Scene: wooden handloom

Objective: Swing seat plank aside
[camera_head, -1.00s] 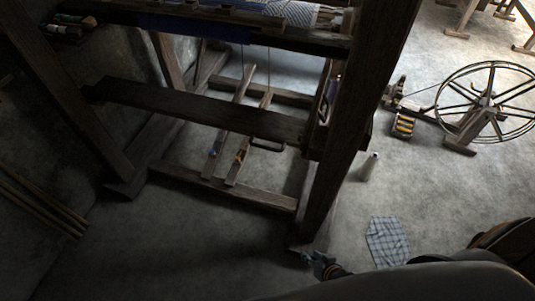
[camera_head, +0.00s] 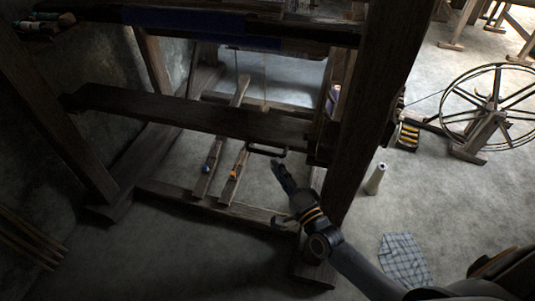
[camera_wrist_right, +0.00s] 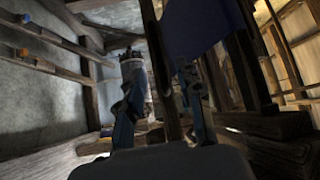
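The seat plank (camera_head: 190,116) is a dark wooden board spanning the loom from left to right in the head view. A dark metal handle (camera_head: 266,152) hangs at its front edge near the right end. My right gripper (camera_head: 279,199) is open and empty, with its fingers spread, just below and in front of the handle and apart from it. In the right wrist view, the two fingers (camera_wrist_right: 161,112) stand apart. I cannot tell for sure which dark beam there is the plank. My left gripper is not in view.
The loom's thick right post (camera_head: 371,110) stands close beside my right arm. Two treadles (camera_head: 232,178) lie under the plank. A pale cone (camera_head: 376,179) and a checked cloth (camera_head: 403,260) are on the floor to the right, with a spinning wheel (camera_head: 492,108) beyond.

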